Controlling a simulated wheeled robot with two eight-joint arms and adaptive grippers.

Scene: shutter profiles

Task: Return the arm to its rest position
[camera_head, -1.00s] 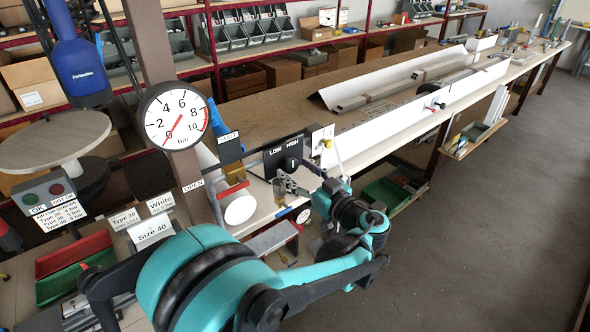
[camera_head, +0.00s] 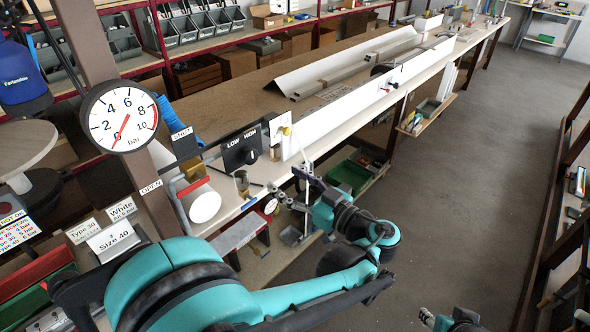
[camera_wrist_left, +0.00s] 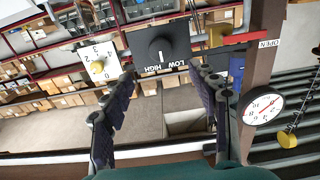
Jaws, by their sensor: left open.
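My left arm reaches in from the bottom of the head view. Its gripper (camera_head: 290,195) is in front of the bench edge, to the right of the LOW/HIGH knob panel (camera_head: 241,149). In the left wrist view the two dark fingers of my left gripper (camera_wrist_left: 160,105) stand wide apart with nothing between them. The knob panel (camera_wrist_left: 159,46) appears upside down beyond them. The gripper looks clear of the panel.
A pressure gauge (camera_head: 121,117) is on a post at left, its needle near 0. A white cylinder (camera_head: 204,204) and the yellow-knobbed plate (camera_head: 280,136) are near the panel. A long white profile (camera_head: 340,119) lies along the bench. Open floor (camera_head: 450,190) is at right.

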